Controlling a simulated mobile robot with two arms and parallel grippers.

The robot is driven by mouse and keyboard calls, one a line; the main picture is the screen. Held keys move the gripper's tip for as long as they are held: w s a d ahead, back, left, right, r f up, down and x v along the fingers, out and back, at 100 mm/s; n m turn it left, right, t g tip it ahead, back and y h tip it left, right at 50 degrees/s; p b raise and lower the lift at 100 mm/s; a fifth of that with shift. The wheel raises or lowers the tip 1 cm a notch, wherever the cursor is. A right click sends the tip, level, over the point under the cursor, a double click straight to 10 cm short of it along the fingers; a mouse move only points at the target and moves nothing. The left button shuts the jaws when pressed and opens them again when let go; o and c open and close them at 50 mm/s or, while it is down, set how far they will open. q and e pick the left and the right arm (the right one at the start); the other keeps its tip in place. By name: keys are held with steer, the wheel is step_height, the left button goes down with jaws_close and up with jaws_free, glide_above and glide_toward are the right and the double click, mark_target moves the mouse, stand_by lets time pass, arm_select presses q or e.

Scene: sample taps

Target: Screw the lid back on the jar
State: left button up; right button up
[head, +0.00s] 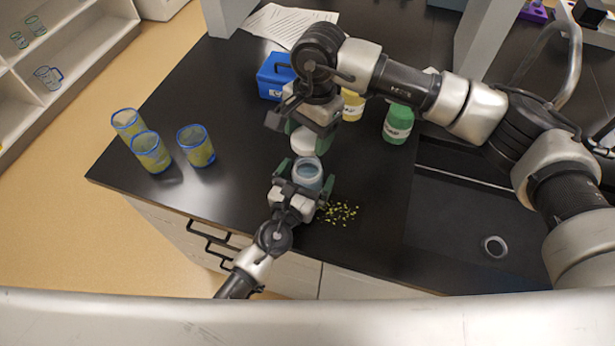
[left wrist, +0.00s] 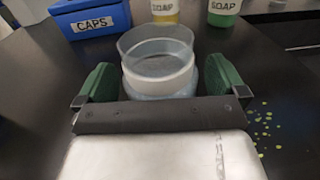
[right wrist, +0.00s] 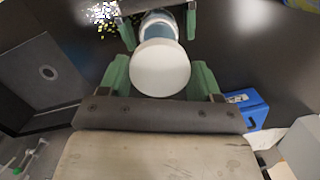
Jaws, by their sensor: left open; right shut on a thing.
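The jar (head: 308,172) is clear with a bluish body and a white band, and stands upright and open-topped on the black counter. It also shows in the left wrist view (left wrist: 158,68). My left gripper (head: 296,174) is open, with its green fingers on either side of the jar. The white lid (head: 304,141) is held by my right gripper (head: 305,130), which is shut on it. The lid shows as a round white disc in the right wrist view (right wrist: 160,68), between the green fingers. The lid is beside and apart from the jar's mouth in the head view.
A blue CAPS box (head: 275,76), a yellow soap bottle (head: 352,106) and a green soap bottle (head: 397,123) stand behind. Several blue-rimmed glasses (head: 196,146) stand at left. Yellow bits (head: 341,213) lie right of the jar. A sink (head: 470,215) is at right.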

mark_target(307, 164)
arm_select(q)
steer(key=shift+w+d, duration=0.1)
steer(key=c, duration=1.3)
arm_select(e)
steer(key=shift+f, duration=2.5)
steer(key=shift+f, duration=0.9)
steer(key=shift+f, duration=0.55)
